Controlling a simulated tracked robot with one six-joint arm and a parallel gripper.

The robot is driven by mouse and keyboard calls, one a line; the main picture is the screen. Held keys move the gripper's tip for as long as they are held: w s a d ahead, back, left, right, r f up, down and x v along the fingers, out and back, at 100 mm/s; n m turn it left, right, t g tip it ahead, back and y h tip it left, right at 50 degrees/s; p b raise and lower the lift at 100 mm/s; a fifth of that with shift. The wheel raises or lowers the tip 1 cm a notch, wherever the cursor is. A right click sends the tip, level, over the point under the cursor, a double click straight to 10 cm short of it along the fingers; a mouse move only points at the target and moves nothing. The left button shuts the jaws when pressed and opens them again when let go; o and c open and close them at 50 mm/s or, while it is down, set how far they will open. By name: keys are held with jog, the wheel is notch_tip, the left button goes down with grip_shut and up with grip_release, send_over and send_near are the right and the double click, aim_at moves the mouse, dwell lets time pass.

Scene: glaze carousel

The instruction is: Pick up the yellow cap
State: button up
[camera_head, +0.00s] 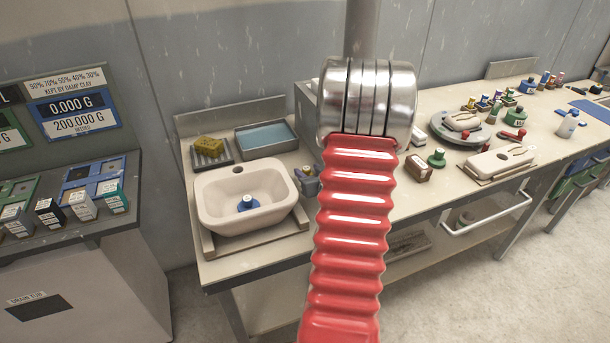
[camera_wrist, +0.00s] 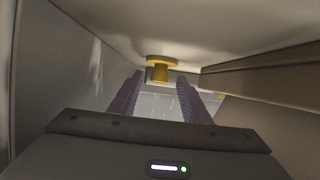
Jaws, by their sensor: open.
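In the wrist view the yellow cap (camera_wrist: 162,66) has a wide round flange and a narrower stem below it in the picture. It shows against a pale surface, beyond and between the fingers. My gripper (camera_wrist: 160,80) is open, with two dark ribbed fingers apart on either side of the cap's line. No contact with the cap shows, and the gap is hard to judge. In the head view my red ribbed arm stands in front of the bench, and my gripper is hidden. I cannot pick out the same cap there.
In the wrist view a brown beam-like edge (camera_wrist: 260,78) runs close on the right, with a grey wall on the left. In the head view the bench holds a basin (camera_head: 215,222), a blue-filled tray (camera_head: 266,138), a yellow sponge (camera_head: 208,145) and a round carousel (camera_head: 440,125) with small bottles.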

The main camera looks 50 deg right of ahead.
jog(key=shift+w+d+f, duration=0.15)
jog(key=shift+w+d, duration=0.05)
jog(key=shift+w, duration=0.15)
dwell(0.3)
grip_shut()
dwell(0.4)
